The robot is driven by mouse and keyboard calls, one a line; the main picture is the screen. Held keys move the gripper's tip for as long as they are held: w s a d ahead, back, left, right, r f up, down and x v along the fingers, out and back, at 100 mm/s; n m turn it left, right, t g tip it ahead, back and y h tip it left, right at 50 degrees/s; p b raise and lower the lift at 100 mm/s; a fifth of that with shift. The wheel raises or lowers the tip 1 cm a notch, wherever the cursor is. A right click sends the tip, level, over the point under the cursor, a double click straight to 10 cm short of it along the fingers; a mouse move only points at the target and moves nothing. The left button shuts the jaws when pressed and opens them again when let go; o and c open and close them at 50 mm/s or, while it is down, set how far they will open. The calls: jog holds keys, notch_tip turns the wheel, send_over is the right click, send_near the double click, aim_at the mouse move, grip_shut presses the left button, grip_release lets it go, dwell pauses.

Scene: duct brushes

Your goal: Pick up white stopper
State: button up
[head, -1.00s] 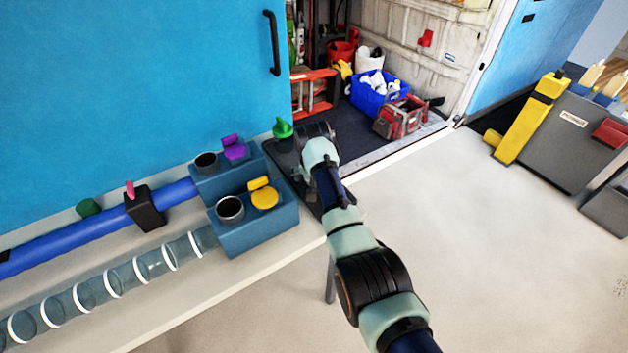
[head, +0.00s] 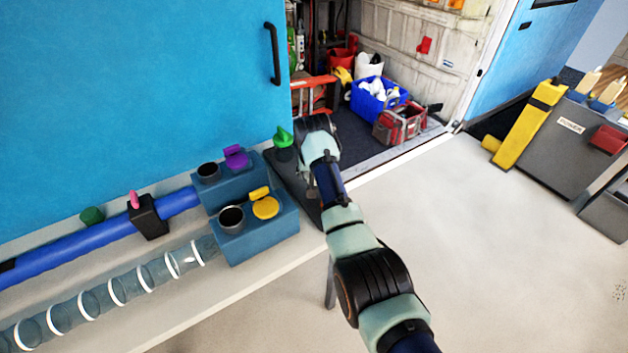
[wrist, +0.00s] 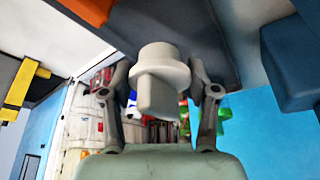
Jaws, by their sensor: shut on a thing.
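The white stopper (wrist: 160,75) is in the wrist view, with a wide round cap and a narrower block-shaped part. My gripper (wrist: 162,84) has one finger on each side of it and is shut on it. In the head view my arm reaches over the dark tray (head: 292,182) at the bench's right end. There the dark wrist end of my arm hides the fingers and the stopper.
A green stopper (head: 283,138) stands by the tray, left of my wrist. Two blue blocks (head: 262,235) with open duct mouths, a purple cap (head: 237,157) and a yellow cap (head: 265,206) stand to the left.

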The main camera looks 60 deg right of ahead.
notch_tip(320, 180, up, 15)
jog(key=p, duration=0.4)
